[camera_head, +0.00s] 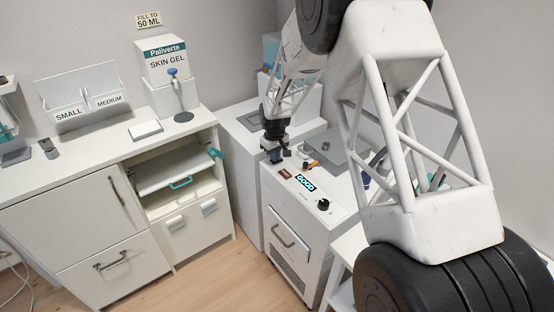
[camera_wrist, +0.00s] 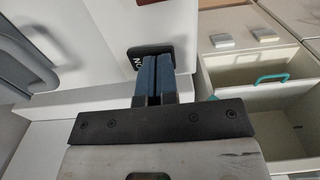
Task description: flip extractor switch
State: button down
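A white cabinet unit (camera_head: 300,205) has a small display, a black knob (camera_head: 323,204) and a dark red panel (camera_head: 285,173) on its sloped front. In the wrist view, a black switch-like plate (camera_wrist: 140,52) with white "ON" lettering sits on a white surface. My gripper (camera_head: 275,159) points down at the unit's back left corner. In the wrist view, my gripper's blue fingertips (camera_wrist: 155,60) are together with only a thin line between them, with nothing visible held. They overlap the plate and hide part of it; I cannot tell whether they touch it.
An orange-and-black item (camera_head: 310,163) and a grey plate (camera_head: 340,147) lie on the unit's top, close to my gripper. A white counter with an open drawer (camera_head: 172,170) stands left; its teal handle also shows in the wrist view (camera_wrist: 272,79). My arm fills the right side.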

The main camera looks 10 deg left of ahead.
jog(key=shift+f, duration=0.15)
jog(key=shift+r, duration=3.5)
